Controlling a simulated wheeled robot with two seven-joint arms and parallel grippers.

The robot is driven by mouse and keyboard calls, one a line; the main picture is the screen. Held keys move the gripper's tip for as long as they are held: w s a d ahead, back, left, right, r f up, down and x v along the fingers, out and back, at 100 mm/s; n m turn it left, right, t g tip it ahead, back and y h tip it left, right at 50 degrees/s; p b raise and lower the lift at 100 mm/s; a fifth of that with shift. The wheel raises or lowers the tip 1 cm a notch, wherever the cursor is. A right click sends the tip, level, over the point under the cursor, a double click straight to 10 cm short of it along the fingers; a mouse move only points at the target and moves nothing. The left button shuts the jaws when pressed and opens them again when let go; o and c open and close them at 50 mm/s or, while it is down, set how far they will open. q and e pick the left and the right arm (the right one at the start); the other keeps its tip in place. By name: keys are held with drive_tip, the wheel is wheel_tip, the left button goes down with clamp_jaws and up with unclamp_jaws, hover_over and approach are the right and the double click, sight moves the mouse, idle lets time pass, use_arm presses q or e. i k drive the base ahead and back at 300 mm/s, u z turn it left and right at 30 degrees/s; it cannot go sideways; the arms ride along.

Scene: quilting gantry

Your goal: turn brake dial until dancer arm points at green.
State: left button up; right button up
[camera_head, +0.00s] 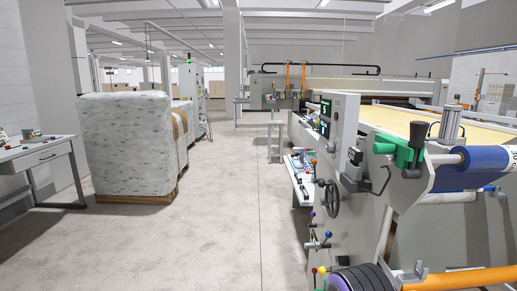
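No gripper of mine shows in the head view. A large grey quilting machine (350,215) fills the right side. A dark ridged round part (362,279) with purple edging is cut off by the bottom edge; I cannot tell if it is the brake dial. A black handwheel (328,198) sits on the machine's near end. A green and black clamp-like part (408,150) sits on top, left of a blue roll (472,168). An orange bar (465,279) runs along the bottom right. I cannot make out a dancer arm pointer or a green zone for it.
Several colored ball-ended levers (326,236) stick out from the machine's left side. A control panel with green displays (326,112) stands above them. A wrapped, quilted-looking stack (127,145) stands on a pallet at left, beside a grey table (40,155). The floor (225,225) between is clear.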

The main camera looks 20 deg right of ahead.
sight(331, 147)
drive_tip(key=u, duration=0.2)
drive_tip(key=i, duration=3.45)
drive_tip(key=z, duration=3.6)
